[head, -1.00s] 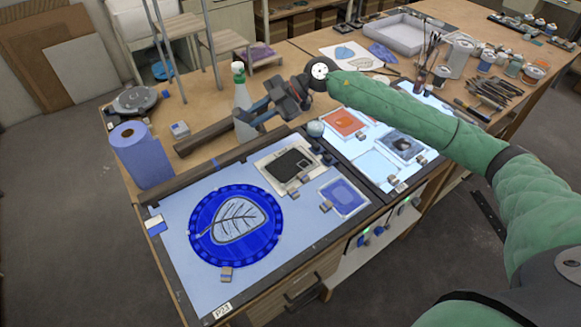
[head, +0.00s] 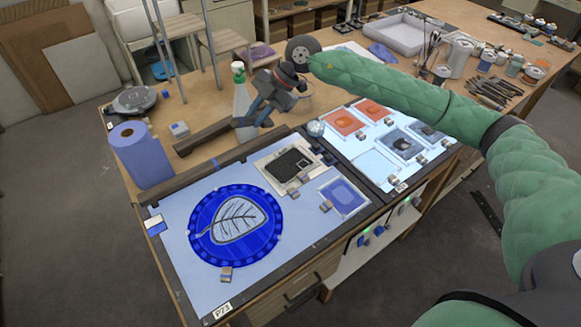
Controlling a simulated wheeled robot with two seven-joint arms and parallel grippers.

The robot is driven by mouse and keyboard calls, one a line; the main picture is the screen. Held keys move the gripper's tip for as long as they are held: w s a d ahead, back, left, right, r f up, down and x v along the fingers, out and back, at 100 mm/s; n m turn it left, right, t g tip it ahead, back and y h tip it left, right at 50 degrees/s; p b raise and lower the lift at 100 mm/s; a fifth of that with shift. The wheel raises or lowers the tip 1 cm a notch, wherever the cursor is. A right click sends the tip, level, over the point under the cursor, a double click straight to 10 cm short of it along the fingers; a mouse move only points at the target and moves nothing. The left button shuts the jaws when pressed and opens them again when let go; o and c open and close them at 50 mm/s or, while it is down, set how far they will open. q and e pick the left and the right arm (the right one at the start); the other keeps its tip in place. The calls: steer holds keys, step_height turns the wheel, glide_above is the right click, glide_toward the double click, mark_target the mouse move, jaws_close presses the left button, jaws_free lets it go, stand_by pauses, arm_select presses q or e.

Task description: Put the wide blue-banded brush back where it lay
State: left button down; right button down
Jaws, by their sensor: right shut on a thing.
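My right gripper (head: 256,110) is over the back of the workbench, in front of the green-and-white bottle as seen from the head. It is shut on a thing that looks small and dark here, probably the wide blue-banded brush. Its blue band cannot be made out, and the fingers partly hide it. The fingers point down and to the left, close to the right end of a long dark bar (head: 200,140). I cannot tell whether they touch it. My left gripper is not in view.
The bottle (head: 241,88) stands right behind the gripper. A blue paper roll (head: 141,157) stands at the left. A round blue glass piece with a leaf (head: 204,213) lies on the lit panel in front. A jar of brushes (head: 422,72) stands farther right.

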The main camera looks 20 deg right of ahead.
steer(key=shift+r+n+h, duration=0.15)
steer(key=shift+n+h, duration=0.15)
steer(key=shift+h, duration=0.5)
steer(key=h, duration=0.2)
steer(key=shift+a+n+h, duration=0.1)
steer(key=shift+n+h, duration=0.2)
steer(key=shift+n, duration=0.1)
steer(key=shift+n+h+b, duration=0.3)
steer(key=shift+h+b, duration=0.5)
steer(key=shift+h, duration=0.2)
steer(key=shift+f+t+h+b, duration=0.25)
steer(key=shift+h+b, duration=0.25)
steer(key=shift+h, duration=0.3)
steer(key=shift+w+r+n, duration=0.1)
steer(key=shift+n, duration=0.2)
steer(key=shift+r, duration=0.1)
